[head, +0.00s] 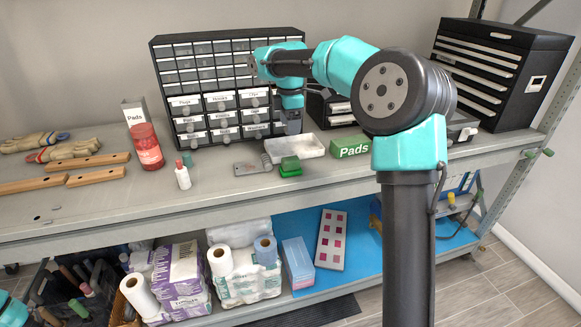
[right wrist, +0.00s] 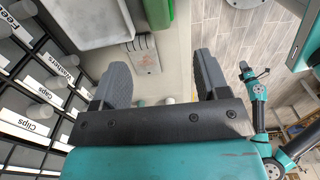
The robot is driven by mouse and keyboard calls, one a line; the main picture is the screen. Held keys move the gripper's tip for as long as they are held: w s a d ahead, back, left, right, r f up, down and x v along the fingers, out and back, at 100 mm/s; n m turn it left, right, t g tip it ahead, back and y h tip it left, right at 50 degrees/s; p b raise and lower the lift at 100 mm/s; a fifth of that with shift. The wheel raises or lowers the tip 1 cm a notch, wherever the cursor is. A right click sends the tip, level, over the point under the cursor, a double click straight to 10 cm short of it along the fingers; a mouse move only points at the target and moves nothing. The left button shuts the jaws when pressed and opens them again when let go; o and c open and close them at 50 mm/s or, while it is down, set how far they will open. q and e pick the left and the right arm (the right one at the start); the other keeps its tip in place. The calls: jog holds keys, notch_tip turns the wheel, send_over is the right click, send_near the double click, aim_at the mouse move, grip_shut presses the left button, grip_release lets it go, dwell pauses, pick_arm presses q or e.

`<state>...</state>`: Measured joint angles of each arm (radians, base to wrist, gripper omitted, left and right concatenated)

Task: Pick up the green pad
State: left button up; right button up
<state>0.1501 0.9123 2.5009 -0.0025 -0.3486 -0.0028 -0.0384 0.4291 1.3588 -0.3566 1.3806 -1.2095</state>
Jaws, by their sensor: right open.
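The green pad (head: 290,166) lies on the grey workbench top, just in front of a white tray. A green block that appears to be the pad shows at the top edge of the right wrist view (right wrist: 158,12), partly cut off. My right gripper (head: 292,128) points down above the bench, behind the tray and in front of the drawer cabinet. In the right wrist view its two dark fingers (right wrist: 165,82) are apart with nothing between them. The pad is beyond the fingertips, not touched. My left arm shows small at the right of the wrist view; its jaws are unclear.
The white tray (head: 297,147) and a green "Pads" box (head: 350,147) stand close to the pad. The labelled drawer cabinet (head: 218,85) rises behind. A flat grey piece (head: 252,167), a small bottle (head: 183,176) and a red jar (head: 147,147) stand to the left.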

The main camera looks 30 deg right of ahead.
aim_at(290, 158)
notch_tip(290, 158, down, 8)
jog(key=shift+f, duration=0.1)
dwell(0.4)
jog(key=shift+w+d+f, duration=0.1)
jog(key=shift+f, duration=1.2)
jog(key=shift+d+f, duration=0.1)
jog(key=shift+f, duration=1.2)
jog(key=shift+c, duration=0.3)
jog(key=c, duration=1.1)
jog(key=shift+o, duration=0.2)
jog(key=shift+r, duration=0.1)
